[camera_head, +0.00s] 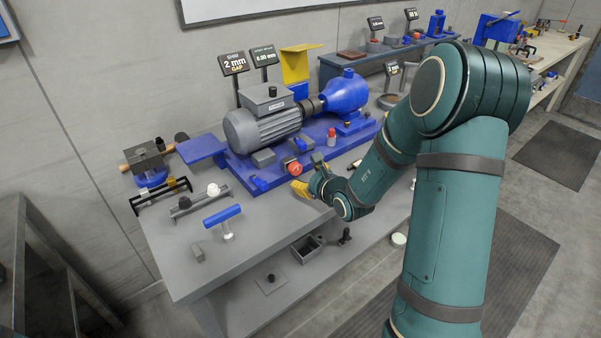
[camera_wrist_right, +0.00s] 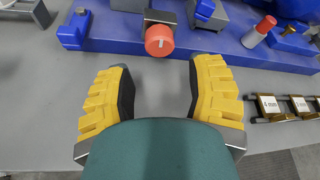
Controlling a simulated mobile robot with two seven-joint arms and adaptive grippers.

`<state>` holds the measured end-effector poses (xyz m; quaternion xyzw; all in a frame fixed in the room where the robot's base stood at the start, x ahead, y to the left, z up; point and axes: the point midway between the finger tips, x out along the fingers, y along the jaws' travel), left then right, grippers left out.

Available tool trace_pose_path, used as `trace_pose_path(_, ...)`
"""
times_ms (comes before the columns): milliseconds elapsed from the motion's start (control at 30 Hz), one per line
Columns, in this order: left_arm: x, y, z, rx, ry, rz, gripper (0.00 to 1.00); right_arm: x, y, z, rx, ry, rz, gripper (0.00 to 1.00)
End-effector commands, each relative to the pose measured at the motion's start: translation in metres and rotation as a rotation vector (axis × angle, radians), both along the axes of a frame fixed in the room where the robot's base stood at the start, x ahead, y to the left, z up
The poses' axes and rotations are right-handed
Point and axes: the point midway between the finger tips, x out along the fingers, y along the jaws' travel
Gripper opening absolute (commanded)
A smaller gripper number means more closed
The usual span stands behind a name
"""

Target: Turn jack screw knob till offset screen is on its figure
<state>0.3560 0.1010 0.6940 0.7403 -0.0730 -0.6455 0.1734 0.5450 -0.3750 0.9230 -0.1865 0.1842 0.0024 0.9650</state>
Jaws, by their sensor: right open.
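The red jack screw knob (camera_head: 294,168) sits on the front edge of the blue motor base (camera_head: 233,166). In the right wrist view the knob (camera_wrist_right: 160,40) faces me, with a pale mark on its top, just beyond the gap between my fingertips. My right gripper (camera_wrist_right: 160,66) is open and empty, one yellow finger on either side of that gap. In the head view my right gripper (camera_head: 302,186) is in front of the knob, partly hidden by its wrist. The offset screen (camera_head: 264,56) stands behind the motor and appears to read 0.00 mm. My left gripper is out of view.
A shim gap screen (camera_head: 234,64) showing 2 mm stands left of the offset screen. A grey motor (camera_head: 262,126) and a blue pump (camera_head: 344,93) are on the base. A blue T-handle (camera_head: 222,215) stands on the grey bench.

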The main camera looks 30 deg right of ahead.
Motion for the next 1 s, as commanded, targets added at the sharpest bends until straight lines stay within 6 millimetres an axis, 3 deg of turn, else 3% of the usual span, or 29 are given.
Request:
trace_pose_path(100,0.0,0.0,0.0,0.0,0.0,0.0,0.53,-0.021,0.001,0.008,0.0,-0.001,-0.002,0.54)
trace_pose_path(300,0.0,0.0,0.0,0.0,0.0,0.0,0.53,-0.041,0.003,0.016,0.0,0.0,0.0,0.54)
trace_pose_path(1000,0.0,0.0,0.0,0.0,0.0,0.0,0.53,-0.045,0.003,0.017,0.0,0.0,0.0,0.54)
